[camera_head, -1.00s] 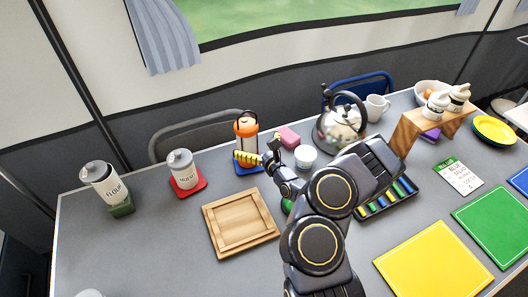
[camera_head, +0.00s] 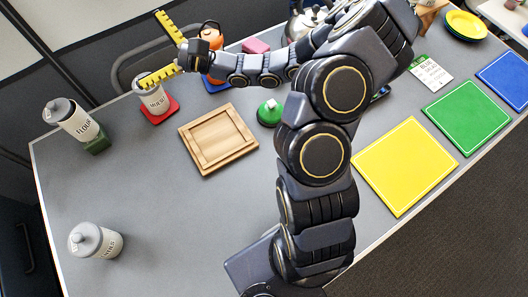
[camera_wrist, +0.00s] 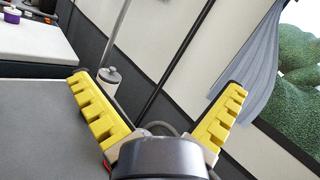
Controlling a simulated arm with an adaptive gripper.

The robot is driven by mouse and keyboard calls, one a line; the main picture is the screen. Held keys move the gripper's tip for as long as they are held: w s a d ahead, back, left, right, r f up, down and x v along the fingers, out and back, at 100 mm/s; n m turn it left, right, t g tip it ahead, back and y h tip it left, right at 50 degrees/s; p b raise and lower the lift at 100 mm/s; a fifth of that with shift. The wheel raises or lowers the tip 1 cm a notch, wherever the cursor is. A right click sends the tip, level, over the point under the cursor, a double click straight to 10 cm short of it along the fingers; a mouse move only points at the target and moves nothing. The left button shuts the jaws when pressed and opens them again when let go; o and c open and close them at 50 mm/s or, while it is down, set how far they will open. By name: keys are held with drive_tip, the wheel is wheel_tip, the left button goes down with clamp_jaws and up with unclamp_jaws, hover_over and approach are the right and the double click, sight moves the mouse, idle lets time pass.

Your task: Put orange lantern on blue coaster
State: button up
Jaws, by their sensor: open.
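The orange lantern (camera_head: 212,42) stands upright at the back of the table, partly hidden behind my wrist. The blue coaster (camera_head: 214,85) shows under it, and the lantern appears to rest on it. My gripper (camera_head: 162,46) is open and empty, its yellow fingers spread wide, to the left of the lantern and apart from it. In the wrist view the open fingers (camera_wrist: 158,86) have nothing between them close by. The lantern is not visible in that view.
A canister (camera_head: 153,97) on a red coaster stands just below my gripper. The flour canister (camera_head: 70,118) is on a green block at left; another canister (camera_head: 95,241) stands front left. A wooden tray (camera_head: 218,139) and green-topped item (camera_head: 270,112) sit mid-table. The kettle (camera_head: 305,20) is behind my arm.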

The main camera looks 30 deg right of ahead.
drive_tip(key=s+a+r+n+g, duration=0.3)
drive_tip(key=s+a+n+g, duration=0.2)
drive_tip(key=s+n+g, duration=0.2)
drive_tip(key=s+a+r+n+g, duration=0.2)
drive_tip(key=s+a+n+g, duration=0.4)
drive_tip(key=s+g, duration=0.1)
drive_tip(key=s+d+f+n+g+h, duration=0.2)
drive_tip(key=s+f+n+g+h, duration=0.15)
drive_tip(key=s+n+h, duration=0.55)
drive_tip(key=s+d+t+h, duration=0.1)
drive_tip(key=s+d+h, duration=0.3)
drive_tip(key=d, duration=0.3)
drive_tip(key=s+d+m+t+h, duration=0.1)
drive_tip(key=s+d+t+h, duration=0.1)
drive_tip(key=d, duration=0.6)
drive_tip(key=shift+s+f+h, duration=0.2)
drive_tip(key=shift+s+h, duration=0.7)
drive_tip(key=shift+h, duration=0.1)
